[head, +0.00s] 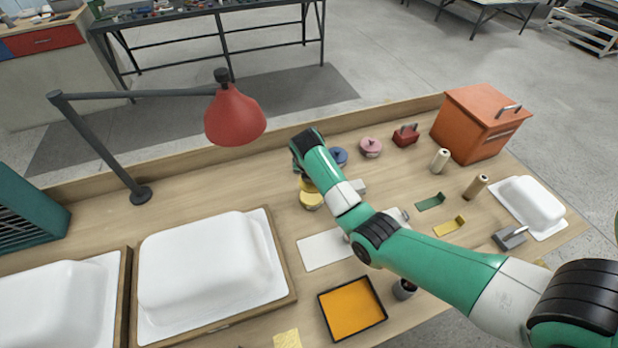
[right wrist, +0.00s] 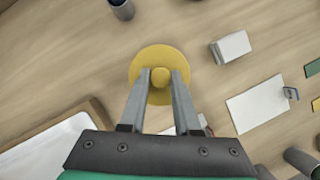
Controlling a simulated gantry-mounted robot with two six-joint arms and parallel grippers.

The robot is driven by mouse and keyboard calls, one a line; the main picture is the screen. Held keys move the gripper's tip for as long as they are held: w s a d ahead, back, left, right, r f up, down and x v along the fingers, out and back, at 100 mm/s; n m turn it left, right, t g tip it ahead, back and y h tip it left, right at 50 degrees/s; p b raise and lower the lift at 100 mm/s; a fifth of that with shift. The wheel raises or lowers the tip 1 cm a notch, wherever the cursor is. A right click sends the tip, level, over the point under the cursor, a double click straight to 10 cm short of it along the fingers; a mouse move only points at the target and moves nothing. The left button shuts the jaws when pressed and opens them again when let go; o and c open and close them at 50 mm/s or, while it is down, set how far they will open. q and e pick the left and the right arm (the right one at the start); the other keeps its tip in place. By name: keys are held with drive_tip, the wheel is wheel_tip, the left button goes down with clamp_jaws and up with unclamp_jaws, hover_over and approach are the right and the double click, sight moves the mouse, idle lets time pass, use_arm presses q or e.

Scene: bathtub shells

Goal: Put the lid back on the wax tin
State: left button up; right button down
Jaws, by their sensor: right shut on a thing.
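In the right wrist view my right gripper (right wrist: 160,76) is shut on the small round knob of a yellow disc-shaped lid (right wrist: 140,66). The lid lies flat across the view and hides whatever is below it. In the head view the yellow lid (head: 307,185) shows partly behind my wrist, close to the top of a round yellow tin (head: 311,201). I cannot tell whether lid and tin touch. My right fingertips are hidden by the arm in the head view. My left gripper is in neither view.
A blue tin (head: 339,156) and a pink tin (head: 371,147) stand behind. A white block (head: 360,187) is close on the right. A red lamp (head: 235,115) overhangs the left of the bench. A white shell mould (head: 205,262) and an orange tray (head: 351,308) are in front.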

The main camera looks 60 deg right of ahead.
sight(311, 186)
wheel_tip(311, 186, down, 6)
drive_tip(key=b, duration=0.5)
drive_tip(key=shift+b, duration=0.3)
drive_tip(key=shift+f, duration=0.15)
drive_tip(key=shift+f, duration=0.1)
idle(1.1)
idle(0.7)
drive_tip(key=shift+c, duration=0.3)
unclamp_jaws()
wheel_tip(311, 186, up, 7)
drive_tip(key=p, duration=0.7)
idle(0.4)
